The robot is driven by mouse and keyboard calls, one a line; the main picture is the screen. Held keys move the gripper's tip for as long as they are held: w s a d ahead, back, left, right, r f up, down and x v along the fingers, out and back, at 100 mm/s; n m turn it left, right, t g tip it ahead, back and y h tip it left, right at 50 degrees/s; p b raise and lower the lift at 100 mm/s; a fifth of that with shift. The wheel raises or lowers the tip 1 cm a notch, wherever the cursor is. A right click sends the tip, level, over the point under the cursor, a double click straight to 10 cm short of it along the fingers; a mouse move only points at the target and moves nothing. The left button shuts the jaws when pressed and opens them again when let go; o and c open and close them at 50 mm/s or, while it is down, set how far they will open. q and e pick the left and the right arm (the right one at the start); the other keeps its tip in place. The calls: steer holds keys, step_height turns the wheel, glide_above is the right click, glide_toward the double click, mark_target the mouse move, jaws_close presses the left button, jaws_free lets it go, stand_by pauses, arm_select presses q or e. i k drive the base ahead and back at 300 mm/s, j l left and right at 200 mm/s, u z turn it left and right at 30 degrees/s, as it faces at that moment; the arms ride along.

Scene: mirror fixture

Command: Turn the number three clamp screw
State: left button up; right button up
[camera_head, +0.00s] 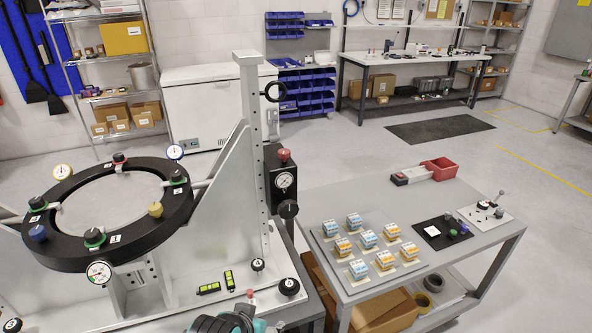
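A black mirror-fixture ring (75,255) lies tilted on a light grey metal stand at the left. Several clamp screws with knobs sit around it: a red-topped one (118,158) at the back, a green-collared one (178,177) at the right, a yellow one (155,209), a green-collared black one (94,237) at the front, a blue one (38,233) and a dark one (37,203) at the left.
Dial gauges (99,271) stick out around the ring. A tall grey post (250,105) and black gauge block (284,180) stand right of it. A dark teal object (225,322) shows at the bottom edge.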

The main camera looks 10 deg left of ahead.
mark_target(118, 158)
steer(key=u, duration=1.75)
